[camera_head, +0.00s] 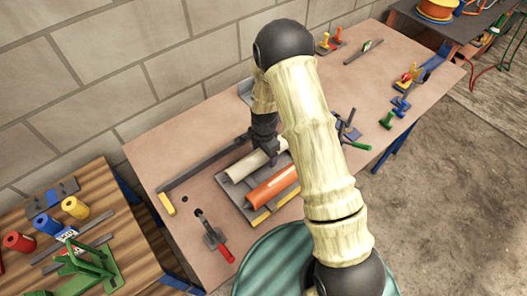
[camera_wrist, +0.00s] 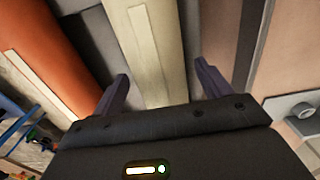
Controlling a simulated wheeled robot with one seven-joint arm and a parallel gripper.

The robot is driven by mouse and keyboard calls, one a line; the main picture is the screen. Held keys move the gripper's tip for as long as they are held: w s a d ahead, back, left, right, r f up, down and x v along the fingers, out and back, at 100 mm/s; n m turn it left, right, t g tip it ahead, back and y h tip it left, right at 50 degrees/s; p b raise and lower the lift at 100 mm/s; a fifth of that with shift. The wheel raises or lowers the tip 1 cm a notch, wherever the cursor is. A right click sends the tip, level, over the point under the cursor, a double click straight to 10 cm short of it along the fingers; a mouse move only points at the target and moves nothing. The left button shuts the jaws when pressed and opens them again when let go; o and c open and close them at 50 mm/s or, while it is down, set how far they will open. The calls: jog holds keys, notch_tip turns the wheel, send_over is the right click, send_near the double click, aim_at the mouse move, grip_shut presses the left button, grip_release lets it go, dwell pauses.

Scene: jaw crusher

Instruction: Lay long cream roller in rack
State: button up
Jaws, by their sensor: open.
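The long cream roller (camera_head: 247,164) lies in the grey rack (camera_head: 245,203) on the table, on the side toward the wall. It also shows in the wrist view (camera_wrist: 150,45), running between my fingers. An orange roller (camera_head: 272,186) lies beside it in the same rack, parallel to it; it shows at the upper left of the wrist view (camera_wrist: 42,50). My gripper (camera_wrist: 161,90) is open, with one finger on each side of the cream roller. Whether the fingers touch it I cannot tell. My arm hides the far ends of both rollers in the head view.
A long dark bar (camera_head: 203,163) lies left of the rack. Green-handled clamps and tools (camera_head: 350,133) stand right of my arm. The tabletop (camera_head: 205,120) near the wall is clear.

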notch_tip(320, 180, up, 17)
jog(key=b, duration=0.1)
jog(key=shift+r, duration=0.2)
dwell(0.4)
dwell(0.7)
jog(key=s+d+r+n+t, duration=0.1)
jog(key=s+d+r+n, duration=0.2)
jog(key=s+d+n, duration=0.2)
jog(key=s+d+r+n+t+p, duration=0.1)
jog(key=s+d+r+n, duration=0.3)
jog(key=s, duration=0.7)
jog(key=shift+d+n+t+p, duration=0.3)
jog(key=shift+d+n, duration=0.4)
jog(key=shift+n, duration=0.4)
jog(key=shift+s, duration=0.15)
